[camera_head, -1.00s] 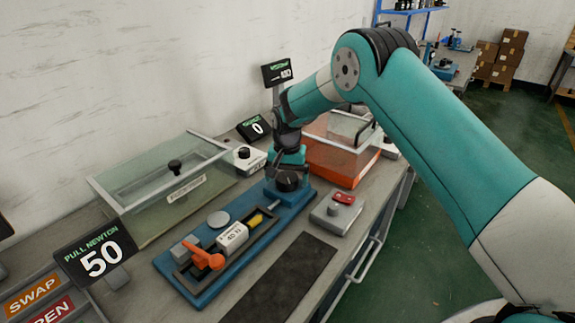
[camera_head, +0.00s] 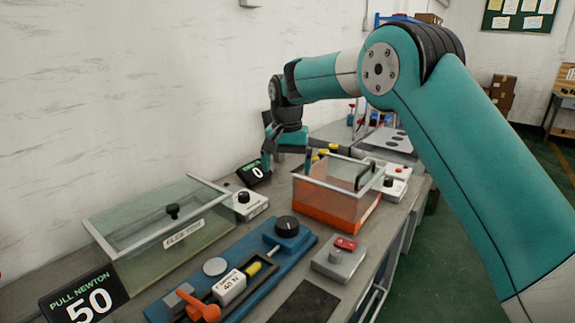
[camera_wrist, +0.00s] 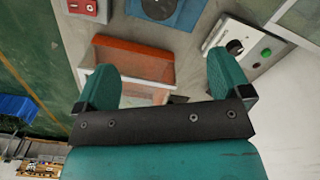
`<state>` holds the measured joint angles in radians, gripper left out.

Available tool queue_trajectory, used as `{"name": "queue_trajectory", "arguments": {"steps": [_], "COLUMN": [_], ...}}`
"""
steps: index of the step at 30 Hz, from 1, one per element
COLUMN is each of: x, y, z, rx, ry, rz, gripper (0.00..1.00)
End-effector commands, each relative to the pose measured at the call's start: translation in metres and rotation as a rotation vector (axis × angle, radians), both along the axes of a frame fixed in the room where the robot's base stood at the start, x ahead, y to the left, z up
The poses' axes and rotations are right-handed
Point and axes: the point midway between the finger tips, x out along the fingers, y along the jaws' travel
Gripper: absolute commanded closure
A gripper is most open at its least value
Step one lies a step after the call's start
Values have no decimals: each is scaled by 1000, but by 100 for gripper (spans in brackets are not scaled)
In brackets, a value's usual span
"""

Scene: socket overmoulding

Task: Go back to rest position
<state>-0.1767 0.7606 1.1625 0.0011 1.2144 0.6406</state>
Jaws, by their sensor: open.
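My gripper (camera_head: 286,160) is in the air above the back of the bench, near the wall and behind the orange clear-walled box (camera_head: 322,207). In the wrist view my gripper (camera_wrist: 165,85) shows two teal fingers spread wide apart with nothing held between them. The orange box also shows in the wrist view (camera_wrist: 130,62), below the fingers. The fingertips are partly hidden in the head view.
A blue fixture (camera_head: 240,298) with a black knob lies on the bench. A glass-lidded box (camera_head: 160,225), a small display reading 0 (camera_head: 254,174) and a grey switch box (camera_head: 340,262) stand around it. A PULL NEWTON 50 sign (camera_head: 84,300) is at front left.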

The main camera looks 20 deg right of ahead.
Motion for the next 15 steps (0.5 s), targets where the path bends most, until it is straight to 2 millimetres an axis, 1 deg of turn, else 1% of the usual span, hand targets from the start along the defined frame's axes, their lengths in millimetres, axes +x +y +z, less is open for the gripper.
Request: {"name": "queue_trajectory", "arguments": {"steps": [8,10,11,13,14,15], "x": [0,-3,-7,-20,-29,-43], "y": [0,1,2,5,7,10], "z": [1,3,6,16,22,30], "rx": [0,3,4,14,19,30], "ry": [0,-1,-3,-12,-14,-22], "rz": [1,13,26,79,113,166], "gripper": [4,4,4,4,4,4]}}
